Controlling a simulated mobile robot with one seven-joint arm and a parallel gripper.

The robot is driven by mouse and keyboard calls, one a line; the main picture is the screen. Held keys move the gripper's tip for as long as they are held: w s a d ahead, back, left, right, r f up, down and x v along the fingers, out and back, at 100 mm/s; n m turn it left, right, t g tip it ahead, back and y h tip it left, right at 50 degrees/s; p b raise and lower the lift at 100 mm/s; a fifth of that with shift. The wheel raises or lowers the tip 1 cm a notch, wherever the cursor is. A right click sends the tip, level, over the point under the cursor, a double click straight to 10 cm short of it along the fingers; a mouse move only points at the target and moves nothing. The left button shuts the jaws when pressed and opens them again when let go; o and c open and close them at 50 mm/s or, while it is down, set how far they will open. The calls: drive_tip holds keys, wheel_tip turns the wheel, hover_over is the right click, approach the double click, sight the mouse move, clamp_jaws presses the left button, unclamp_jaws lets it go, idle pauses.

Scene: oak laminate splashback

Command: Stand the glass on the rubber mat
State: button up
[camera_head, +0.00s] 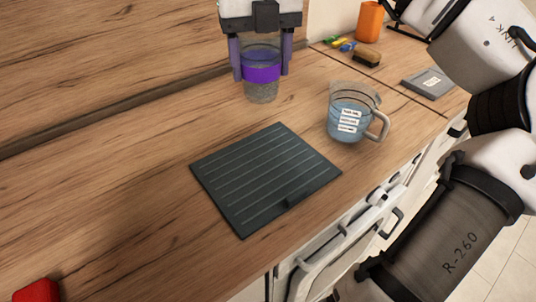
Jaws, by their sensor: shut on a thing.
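The glass (262,92) is a clear tumbler with a purple band, near the back of the counter. My gripper (261,68) points down over it, with one purple finger on each side, and is shut on it. The glass is upright. I cannot tell whether its base touches the counter. The rubber mat (262,176) is a dark, ribbed rectangle lying flat in front of the glass. Nothing lies on the mat, and it is fully in view.
A measuring jug (350,114) with bluish liquid stands right of the mat, its handle toward the front edge. Behind it are a brush (367,57), an orange container (369,22) and a grey flat item (429,83). A red object (38,290) is at lower left.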

sight(261, 92)
wheel_tip(261, 92, down, 18)
drive_tip(key=shift+r+p, duration=0.15)
drive_tip(key=shift+p, duration=0.6)
drive_tip(key=o, duration=1.1)
wheel_tip(261, 92, up, 12)
drive_tip(key=shift+r+b, duration=0.1)
drive_tip(key=shift+b, duration=0.5)
